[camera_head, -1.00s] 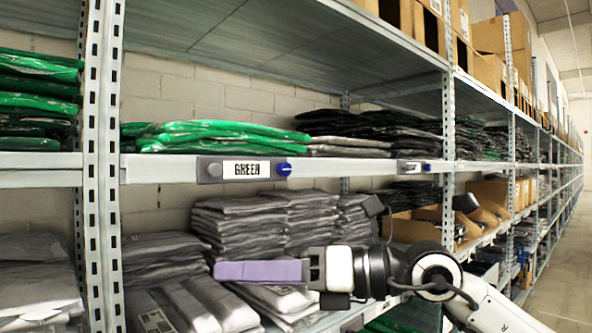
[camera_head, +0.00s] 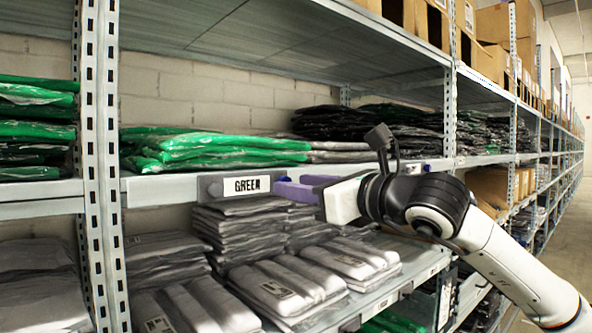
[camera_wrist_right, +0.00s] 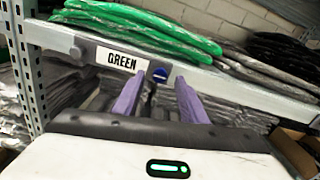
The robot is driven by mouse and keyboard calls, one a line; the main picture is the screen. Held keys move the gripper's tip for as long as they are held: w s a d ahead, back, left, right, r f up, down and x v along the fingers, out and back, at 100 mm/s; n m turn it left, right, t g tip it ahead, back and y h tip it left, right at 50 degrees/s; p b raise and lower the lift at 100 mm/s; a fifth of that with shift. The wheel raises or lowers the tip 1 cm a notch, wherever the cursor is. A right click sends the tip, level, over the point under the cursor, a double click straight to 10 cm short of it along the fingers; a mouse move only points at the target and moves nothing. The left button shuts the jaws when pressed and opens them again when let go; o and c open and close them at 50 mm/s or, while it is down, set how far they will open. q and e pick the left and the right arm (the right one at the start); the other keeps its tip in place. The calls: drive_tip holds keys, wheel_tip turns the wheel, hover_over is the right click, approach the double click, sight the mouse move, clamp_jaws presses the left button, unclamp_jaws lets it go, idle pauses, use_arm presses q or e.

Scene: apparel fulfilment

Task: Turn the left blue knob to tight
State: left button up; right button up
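The left blue knob (camera_wrist_right: 160,74) sits on the shelf's front rail, just right of the GREEN label (camera_wrist_right: 117,58). In the head view it is mostly hidden behind my right gripper (camera_head: 282,187). In the right wrist view my right gripper (camera_wrist_right: 159,90) has its two purple fingers spread, with the knob just ahead, between and slightly beyond the tips. I cannot tell whether a finger touches it. The knob's pointer direction is too small to read. A second blue knob (camera_head: 427,168) is farther right on the rail. My left gripper is not in view.
Green packed garments (camera_head: 200,147) lie on the shelf above the rail (camera_head: 150,188). Grey packs (camera_head: 245,230) are stacked on the shelf below. A perforated upright post (camera_head: 100,170) stands to the left. The aisle at far right is free.

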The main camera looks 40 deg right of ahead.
drive_tip(key=shift+w, duration=0.65)
clamp_jaws()
